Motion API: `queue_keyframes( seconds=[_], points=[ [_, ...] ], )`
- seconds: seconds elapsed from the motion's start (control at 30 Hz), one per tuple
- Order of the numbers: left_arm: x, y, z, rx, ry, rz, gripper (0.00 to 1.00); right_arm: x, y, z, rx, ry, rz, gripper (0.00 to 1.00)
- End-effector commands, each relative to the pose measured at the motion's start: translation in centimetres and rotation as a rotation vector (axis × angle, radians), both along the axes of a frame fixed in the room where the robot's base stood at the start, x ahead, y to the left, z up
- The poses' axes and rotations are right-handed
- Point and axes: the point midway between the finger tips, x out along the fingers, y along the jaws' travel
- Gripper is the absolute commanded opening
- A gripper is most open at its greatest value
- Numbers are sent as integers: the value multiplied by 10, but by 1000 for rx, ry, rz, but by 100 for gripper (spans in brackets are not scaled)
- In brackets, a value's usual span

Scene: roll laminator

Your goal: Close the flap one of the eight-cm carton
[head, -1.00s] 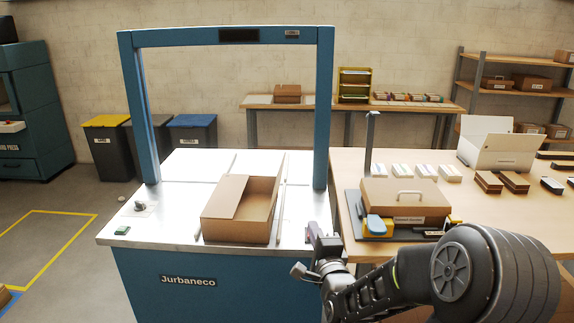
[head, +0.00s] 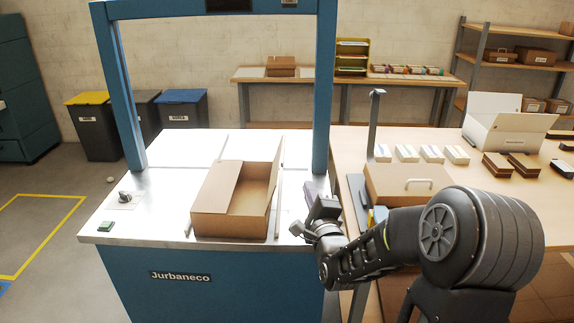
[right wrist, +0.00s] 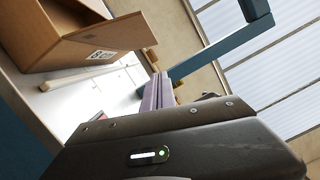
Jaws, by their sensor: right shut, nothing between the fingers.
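The brown eight-cm carton (head: 232,222) stands on the white top of the blue strapping-style machine. One flap lies over the left part of its opening. The right part is open and shows the inside, and a flap stands up along the right side. My right gripper (head: 318,200) is shut and empty, to the right of the carton and apart from it, near the machine's right post. In the right wrist view the carton (right wrist: 70,45), with its "8 cm" label, is at upper left, and the shut fingers (right wrist: 157,90) are at the middle. My left gripper is not in view.
The blue frame (head: 325,90) arches over the machine top (head: 150,200). A thin rail (head: 278,208) runs just right of the carton. The wooden table (head: 440,150) at right holds a brown case (head: 400,185) and a white box (head: 500,115). The machine top left of the carton is mostly clear.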

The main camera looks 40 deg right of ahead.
Motion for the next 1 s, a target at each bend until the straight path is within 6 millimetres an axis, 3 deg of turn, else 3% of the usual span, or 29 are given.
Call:
queue_keyframes(
  seconds=[0.17, 0.53, 0.7, 1.0],
  points=[
    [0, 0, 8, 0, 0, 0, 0, 20, -9, 3, -2, 3, 1, 0],
    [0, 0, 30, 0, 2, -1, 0, 86, -39, 9, -4, 4, 1, 0],
    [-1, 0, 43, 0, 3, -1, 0, 101, -18, 18, -1, 2, 5, 0],
    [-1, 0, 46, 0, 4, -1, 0, 108, -9, 19, 0, 2, -1, 0]
  ],
)
